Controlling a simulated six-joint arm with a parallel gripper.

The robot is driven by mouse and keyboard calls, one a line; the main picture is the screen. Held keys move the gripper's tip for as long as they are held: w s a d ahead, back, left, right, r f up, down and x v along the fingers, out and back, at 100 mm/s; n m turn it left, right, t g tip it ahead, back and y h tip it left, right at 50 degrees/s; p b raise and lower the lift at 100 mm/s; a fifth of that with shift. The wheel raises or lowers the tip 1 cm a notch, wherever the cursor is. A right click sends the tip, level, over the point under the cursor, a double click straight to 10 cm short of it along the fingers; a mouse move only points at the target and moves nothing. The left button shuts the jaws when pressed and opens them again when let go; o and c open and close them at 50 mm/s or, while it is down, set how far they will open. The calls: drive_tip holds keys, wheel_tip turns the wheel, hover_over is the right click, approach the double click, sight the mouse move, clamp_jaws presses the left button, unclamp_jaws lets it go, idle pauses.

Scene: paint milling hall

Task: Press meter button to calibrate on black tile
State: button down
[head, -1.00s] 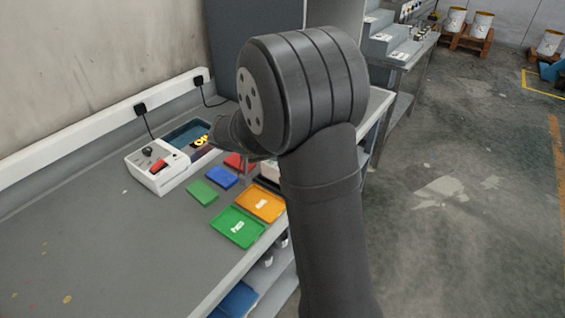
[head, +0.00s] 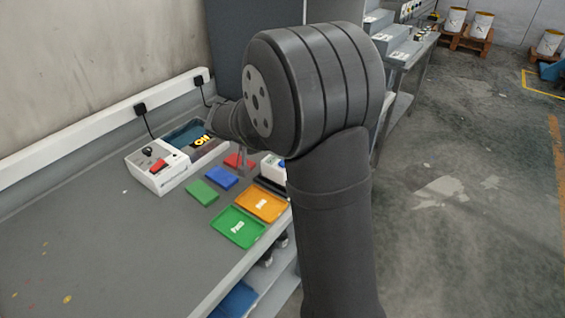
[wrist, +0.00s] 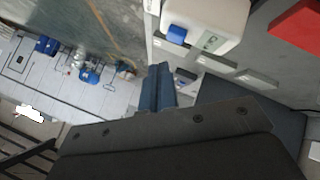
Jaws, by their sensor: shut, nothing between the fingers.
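The meter is probably the white device (wrist: 208,14) with a blue button (wrist: 176,34) and a small display (wrist: 211,43) at the top of the wrist view. In the head view a white device (head: 268,167) shows partly behind my arm, on a dark base. My gripper (wrist: 160,66) is shut and empty. Its fingertips are below and left of the blue button in the wrist picture, apart from it. I cannot make out a black tile clearly.
A white box with a red switch (head: 158,165) and a dark blue basin stands by the wall. Blue (head: 221,178) and green (head: 201,192) blocks, an orange tray (head: 262,204) and a green tray (head: 237,227) lie on the bench.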

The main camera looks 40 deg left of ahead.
drive_tip(key=shift+r, duration=1.8)
drive_tip(key=shift+f, duration=0.15)
wheel_tip(320, 180, up, 4)
drive_tip(key=shift+r, duration=0.1)
